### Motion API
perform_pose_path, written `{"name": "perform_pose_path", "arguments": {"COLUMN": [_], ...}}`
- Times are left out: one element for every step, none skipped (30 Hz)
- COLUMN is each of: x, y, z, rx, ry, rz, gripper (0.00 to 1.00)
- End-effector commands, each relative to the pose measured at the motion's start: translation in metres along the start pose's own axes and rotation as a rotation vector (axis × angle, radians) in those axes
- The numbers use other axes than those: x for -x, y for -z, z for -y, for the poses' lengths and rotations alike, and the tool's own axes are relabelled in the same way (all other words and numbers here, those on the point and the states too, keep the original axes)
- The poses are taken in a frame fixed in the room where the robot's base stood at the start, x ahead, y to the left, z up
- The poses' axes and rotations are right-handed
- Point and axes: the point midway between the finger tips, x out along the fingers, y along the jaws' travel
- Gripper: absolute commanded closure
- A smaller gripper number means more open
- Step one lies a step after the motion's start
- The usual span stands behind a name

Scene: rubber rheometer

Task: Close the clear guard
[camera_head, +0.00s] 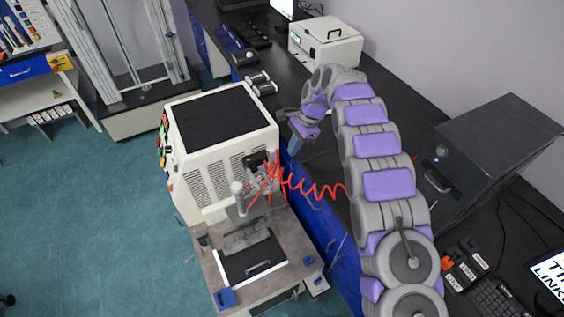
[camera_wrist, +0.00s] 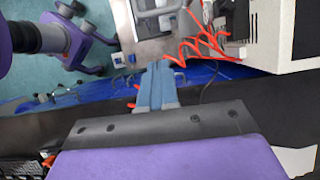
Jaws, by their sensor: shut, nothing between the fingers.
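The rheometer is a white machine (camera_head: 222,150) with a dark top, and a grey metal platform (camera_head: 290,238) stands in front of it. On the platform are a vertical metal cylinder and a black plate with a handle (camera_head: 252,266). I cannot clearly make out the clear guard or how far open it is. My gripper (camera_head: 296,148) is above the bench edge, to the right of the machine and apart from it. In the wrist view my gripper's blue fingers (camera_wrist: 157,82) are together and empty, with the platform (camera_wrist: 152,48) beyond them.
A red coiled hose (camera_head: 318,188) runs from the machine toward the bench, near my gripper. The black bench (camera_head: 395,85) carries a white box (camera_head: 325,45) and a dark grey cabinet (camera_head: 490,150). Teal floor (camera_head: 95,210) is open to the left.

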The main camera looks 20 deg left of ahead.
Motion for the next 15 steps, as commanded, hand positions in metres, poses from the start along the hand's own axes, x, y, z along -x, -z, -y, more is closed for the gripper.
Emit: {"name": "perform_pose_path", "arguments": {"x": [-0.006, -0.01, -0.016, -0.022, -0.028, -0.036, -0.042, -0.048, -0.056, -0.061, -0.067, -0.075, -0.081, -0.086, -0.094], "y": [0.001, 0.001, 0.001, 0.001, 0.002, 0.001, 0.001, 0.001, 0.001, 0.001, 0.001, 0.001, 0.001, 0.001, 0.001], "z": [-0.001, -0.001, -0.001, -0.001, -0.001, -0.001, -0.002, -0.002, -0.001, -0.001, 0.0, 0.0, -0.001, -0.001, -0.001], "rx": [0.0, -0.001, -0.001, -0.002, -0.002, -0.001, -0.001, -0.001, 0.0, 0.0, -0.001, -0.001, 0.0, 0.0, 0.0], "ry": [-0.002, -0.003, -0.003, -0.003, -0.003, -0.005, -0.006, -0.007, -0.005, -0.003, -0.001, -0.001, -0.002, -0.003, -0.004], "rz": [0.001, 0.001, 0.0, 0.0, 0.0, 0.0, 0.0, 0.0, 0.0, -0.001, -0.001, -0.001, -0.001, -0.001, -0.001], "gripper": [1.0, 1.0, 1.0, 1.0, 1.0, 1.0, 1.0, 1.0, 1.0, 1.0, 1.0, 1.0, 1.0, 1.0, 1.0]}}
